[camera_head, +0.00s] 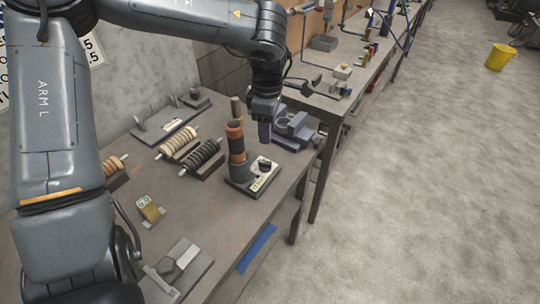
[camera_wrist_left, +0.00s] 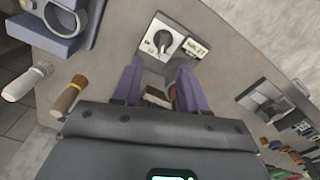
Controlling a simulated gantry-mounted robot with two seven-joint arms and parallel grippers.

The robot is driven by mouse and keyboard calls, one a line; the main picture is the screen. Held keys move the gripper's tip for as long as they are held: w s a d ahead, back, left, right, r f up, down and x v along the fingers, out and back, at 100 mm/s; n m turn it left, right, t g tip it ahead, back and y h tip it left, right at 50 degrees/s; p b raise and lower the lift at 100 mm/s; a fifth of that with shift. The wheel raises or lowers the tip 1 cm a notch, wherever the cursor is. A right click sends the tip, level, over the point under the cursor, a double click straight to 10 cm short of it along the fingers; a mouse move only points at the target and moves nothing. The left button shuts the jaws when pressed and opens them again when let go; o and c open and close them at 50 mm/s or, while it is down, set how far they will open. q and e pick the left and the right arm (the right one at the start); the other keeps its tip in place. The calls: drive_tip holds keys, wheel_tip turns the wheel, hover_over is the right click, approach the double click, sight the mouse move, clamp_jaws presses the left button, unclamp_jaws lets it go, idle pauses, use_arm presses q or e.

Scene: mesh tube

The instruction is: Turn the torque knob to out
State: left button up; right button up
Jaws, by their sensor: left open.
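The torque knob (camera_head: 264,164) is a small black dial on a pale plate, on the dark base beside an upright orange and black cylinder (camera_head: 236,141). In the left wrist view the knob (camera_wrist_left: 162,40) shows a light pointer bar; the labels by it are too small to read surely. My left gripper (camera_head: 265,132) hangs above and behind the knob, pointing down. In the wrist view its two purple fingers (camera_wrist_left: 160,68) are apart, with the knob just beyond their tips, and nothing is held. The cylinder is partly hidden behind the fingers there. My right gripper is not in view.
A purple-grey clamp block (camera_head: 294,126) stands right of the gripper. Coil-wound rollers (camera_head: 201,156) lie left of the knob base. A yellow-tagged piece (camera_head: 150,209) and a grey metal block (camera_head: 179,264) sit nearer. The table front edge is close to the knob base.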

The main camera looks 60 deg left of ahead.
sight(266, 162)
use_arm(q)
drive_tip(key=f, duration=0.2)
drive_tip(key=s+f+b, duration=0.1)
drive_tip(key=shift+d+f, duration=0.15)
drive_tip(key=shift+d, duration=0.2)
wheel_tip(266, 162, down, 6)
drive_tip(key=shift+w+a+b, duration=0.1)
drive_tip(key=shift+w+b, duration=0.05)
drive_tip(key=shift+b, duration=0.9)
drive_tip(key=shift+f, duration=0.7)
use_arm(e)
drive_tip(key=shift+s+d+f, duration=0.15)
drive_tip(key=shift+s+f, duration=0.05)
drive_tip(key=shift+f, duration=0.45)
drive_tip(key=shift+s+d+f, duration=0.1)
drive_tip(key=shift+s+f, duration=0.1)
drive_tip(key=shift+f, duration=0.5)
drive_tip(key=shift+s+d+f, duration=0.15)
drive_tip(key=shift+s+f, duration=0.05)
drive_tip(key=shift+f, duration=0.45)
use_arm(q)
clamp_jaws()
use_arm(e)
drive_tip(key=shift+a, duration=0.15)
